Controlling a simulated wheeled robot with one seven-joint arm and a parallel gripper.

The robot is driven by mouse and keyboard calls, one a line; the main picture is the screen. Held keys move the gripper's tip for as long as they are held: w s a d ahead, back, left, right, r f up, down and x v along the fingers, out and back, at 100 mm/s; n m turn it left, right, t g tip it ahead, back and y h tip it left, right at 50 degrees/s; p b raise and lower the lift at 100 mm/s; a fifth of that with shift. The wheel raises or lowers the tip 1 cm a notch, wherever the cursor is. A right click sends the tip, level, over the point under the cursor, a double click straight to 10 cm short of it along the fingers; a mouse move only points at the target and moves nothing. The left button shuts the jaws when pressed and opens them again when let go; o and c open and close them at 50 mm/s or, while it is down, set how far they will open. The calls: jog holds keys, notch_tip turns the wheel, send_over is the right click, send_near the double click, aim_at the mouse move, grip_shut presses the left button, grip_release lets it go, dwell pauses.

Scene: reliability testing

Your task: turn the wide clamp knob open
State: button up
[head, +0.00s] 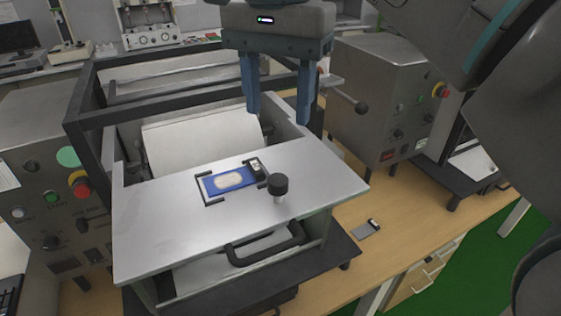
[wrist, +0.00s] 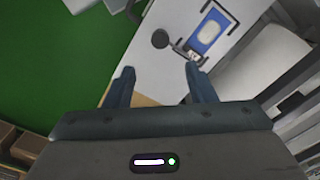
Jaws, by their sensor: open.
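A wide black knob (head: 279,184) stands on a short silver post on the metal plate (head: 160,240), beside a blue card with a pale oval patch (head: 229,181). I take it to be the clamp knob. It shows as a dark round top in the wrist view (wrist: 160,38). My gripper (head: 278,116) is open and empty, pointing down, above and behind the knob in the head view. In the wrist view the knob lies beyond the gap between the fingertips (wrist: 160,70), apart from both. Nothing covers the knob.
A dark frame (head: 75,125) and a white roller (head: 203,140) stand behind the plate. Metal control boxes flank it, the right one (head: 375,95) with a ball-ended lever. A small grey card (head: 367,229) lies on the bench.

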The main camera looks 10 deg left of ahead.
aim_at(278, 179)
notch_tip(278, 179, down, 12)
jog(key=shift+r+b, duration=0.1)
jog(key=shift+b, duration=0.3)
jog(key=c, duration=1)
